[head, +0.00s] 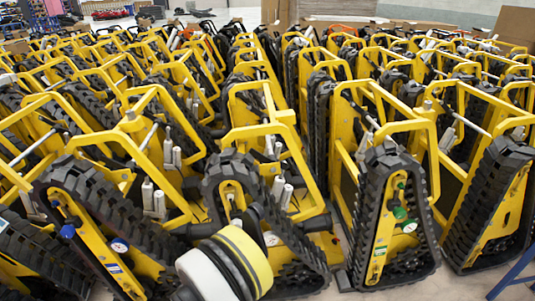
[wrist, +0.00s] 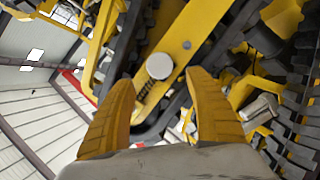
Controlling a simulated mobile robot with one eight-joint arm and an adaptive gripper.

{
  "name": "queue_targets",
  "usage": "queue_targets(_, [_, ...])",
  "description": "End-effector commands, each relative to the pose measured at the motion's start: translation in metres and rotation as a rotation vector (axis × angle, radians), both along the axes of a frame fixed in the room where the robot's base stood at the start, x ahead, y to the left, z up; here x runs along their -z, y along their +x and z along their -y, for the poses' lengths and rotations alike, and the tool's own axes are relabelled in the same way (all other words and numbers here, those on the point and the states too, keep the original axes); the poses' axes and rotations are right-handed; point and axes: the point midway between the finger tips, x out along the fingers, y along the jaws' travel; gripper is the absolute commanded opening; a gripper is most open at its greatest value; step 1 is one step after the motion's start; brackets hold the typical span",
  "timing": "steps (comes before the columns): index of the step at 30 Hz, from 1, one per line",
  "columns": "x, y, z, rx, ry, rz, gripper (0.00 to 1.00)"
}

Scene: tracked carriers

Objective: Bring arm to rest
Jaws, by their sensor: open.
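My gripper (wrist: 160,80) shows in the wrist view as two yellow fingers spread apart, with nothing held between them. Beyond the gap are a yellow carrier frame (wrist: 190,30) with a round silver knob (wrist: 159,66) and a black rubber track (wrist: 128,45). They look close to the fingertips, but I cannot tell whether they touch. In the head view a rounded white, black and yellow part at the bottom centre appears to be my arm; the gripper's fingers cannot be made out there.
Yellow tracked carriers (head: 382,220) with black tracks stand in tight rows across the head view, leaving little room between them. Cardboard boxes (head: 335,8) stand at the back. A blue metal bar (head: 512,272) is at the lower right.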

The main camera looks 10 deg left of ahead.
Motion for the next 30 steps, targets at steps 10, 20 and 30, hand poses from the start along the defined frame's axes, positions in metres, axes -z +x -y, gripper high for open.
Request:
queue_targets(10, [-0.092, 0.048, 0.084, 0.125, 0.073, -0.17, 0.64])
queue_targets(20, [-0.202, 0.03, 0.235, 0.279, 0.251, -0.395, 0.64])
queue_targets(30, [-0.263, -0.081, 0.362, 0.397, 0.5, -0.554, 0.64])
